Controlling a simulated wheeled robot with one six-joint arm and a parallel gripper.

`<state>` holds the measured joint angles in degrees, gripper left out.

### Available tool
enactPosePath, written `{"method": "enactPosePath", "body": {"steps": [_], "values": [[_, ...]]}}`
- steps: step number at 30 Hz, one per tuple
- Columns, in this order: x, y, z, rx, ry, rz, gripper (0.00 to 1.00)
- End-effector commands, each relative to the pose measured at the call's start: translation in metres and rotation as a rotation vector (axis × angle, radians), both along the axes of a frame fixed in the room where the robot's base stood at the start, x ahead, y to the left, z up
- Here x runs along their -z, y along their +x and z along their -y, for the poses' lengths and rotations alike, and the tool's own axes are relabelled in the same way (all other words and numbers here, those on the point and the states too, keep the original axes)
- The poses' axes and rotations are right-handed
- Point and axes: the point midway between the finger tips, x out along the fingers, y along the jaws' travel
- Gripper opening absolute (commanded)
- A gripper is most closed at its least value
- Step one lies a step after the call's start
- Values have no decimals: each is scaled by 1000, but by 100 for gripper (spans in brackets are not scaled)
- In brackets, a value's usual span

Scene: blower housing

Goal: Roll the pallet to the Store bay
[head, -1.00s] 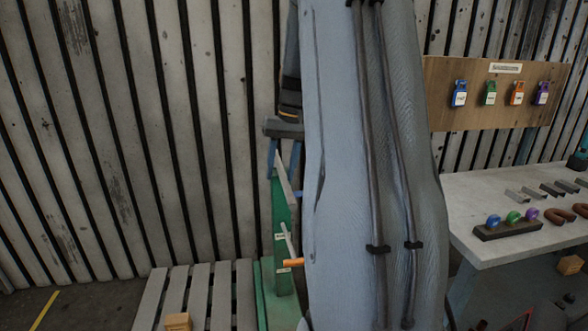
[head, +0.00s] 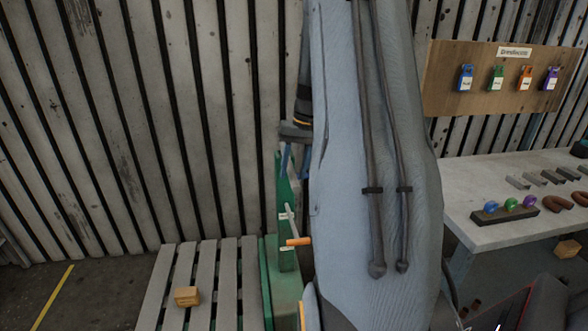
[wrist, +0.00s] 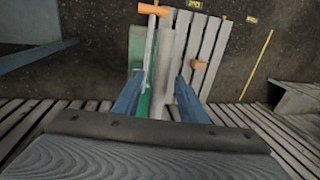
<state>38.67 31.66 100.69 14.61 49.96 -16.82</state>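The grey slatted pallet (head: 210,262) lies on the floor at lower left in the head view, with a small wooden block (head: 187,296) on it. Beside its right edge stands a green unit (head: 283,284) with an upright green plate (head: 284,205) and a grey lever with an orange grip (head: 299,241). My gripper (head: 295,163) points down at the plate's top, partly hidden by my arm. In the wrist view, my gripper's blue fingers (wrist: 160,90) are spread apart on either side of a grey bar and a green part; contact cannot be told. The pallet (wrist: 214,45) shows beyond them.
A workbench (head: 470,205) with colored knobs and metal parts stands at right. A wooden board (head: 440,90) with several colored padlocks hangs above it. A slatted wall (head: 150,110) closes the back. Floor with a yellow line (head: 55,292) is clear left of the pallet.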

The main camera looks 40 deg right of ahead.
Motion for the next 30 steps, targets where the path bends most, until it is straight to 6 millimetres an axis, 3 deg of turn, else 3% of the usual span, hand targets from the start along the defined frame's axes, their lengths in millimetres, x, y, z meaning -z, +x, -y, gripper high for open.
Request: {"method": "enactPosePath", "body": {"steps": [5, 12, 30], "values": [[0, 0, 0, 0, 0, 0, 36], [0, 0, 0, 0, 0, 0, 0], [0, 0, 0, 0, 1, -1, 0]]}}
